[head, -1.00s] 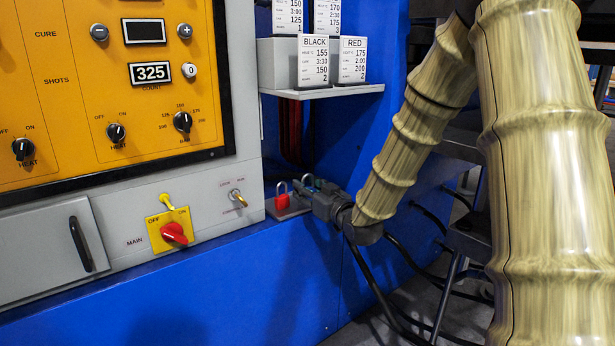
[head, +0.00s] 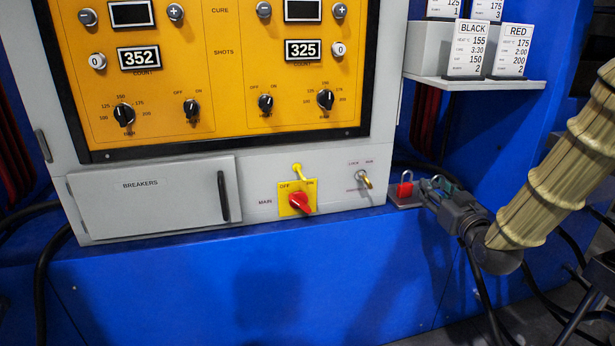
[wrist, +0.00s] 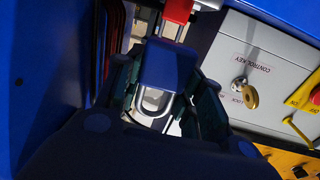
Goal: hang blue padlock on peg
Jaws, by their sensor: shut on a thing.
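The blue padlock (wrist: 172,66) is between the fingers of my gripper (wrist: 163,95) in the wrist view, its silver shackle (wrist: 152,101) towards the camera. The gripper is shut on it. In the head view my gripper (head: 433,189) is at the small grey ledge (head: 405,204), and its fingers mostly hide the blue padlock. I cannot tell whether the padlock touches the ledge. A yellow fitting (head: 297,168) sticks up above the red main switch (head: 299,202); I cannot tell whether this is the peg.
A red padlock (head: 405,190) stands on the ledge just left of my gripper; it also shows in the wrist view (wrist: 178,11). The control key (head: 365,180) sticks out between ledge and switch. A card shelf (head: 475,84) is above. The blue front below the switch is clear.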

